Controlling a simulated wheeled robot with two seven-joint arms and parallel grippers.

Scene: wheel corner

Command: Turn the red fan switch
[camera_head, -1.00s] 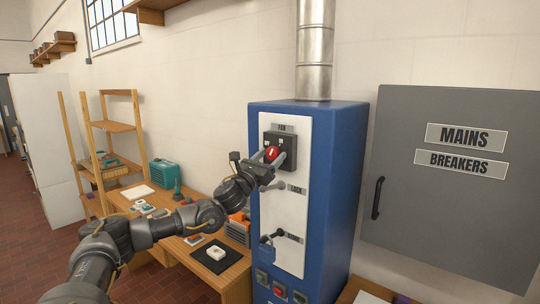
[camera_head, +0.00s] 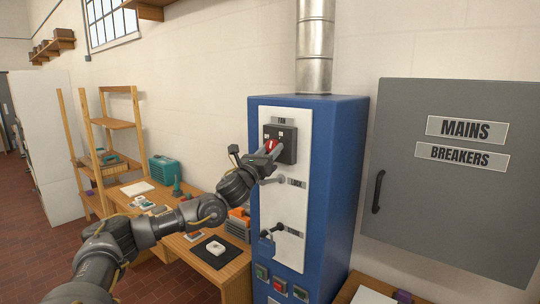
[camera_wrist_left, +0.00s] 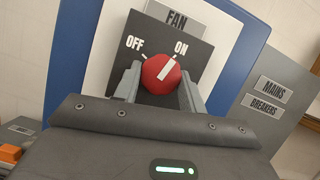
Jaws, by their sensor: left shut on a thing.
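The red fan switch (camera_head: 271,145) is a round knob on a dark plate (camera_head: 287,135) high on the blue cabinet's white front. In the left wrist view the red knob (camera_wrist_left: 161,74) sits below the FAN label, between OFF at left and ON at right. Its white line points up and right, toward ON. My left gripper (camera_head: 271,149) is shut on the knob, one finger on each side, as the left wrist view also shows (camera_wrist_left: 160,82). The gripper partly hides the knob in the head view. My right gripper is not in view.
A grey MAINS BREAKERS box (camera_head: 460,200) hangs at right. A wooden bench (camera_head: 232,266) stands at left.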

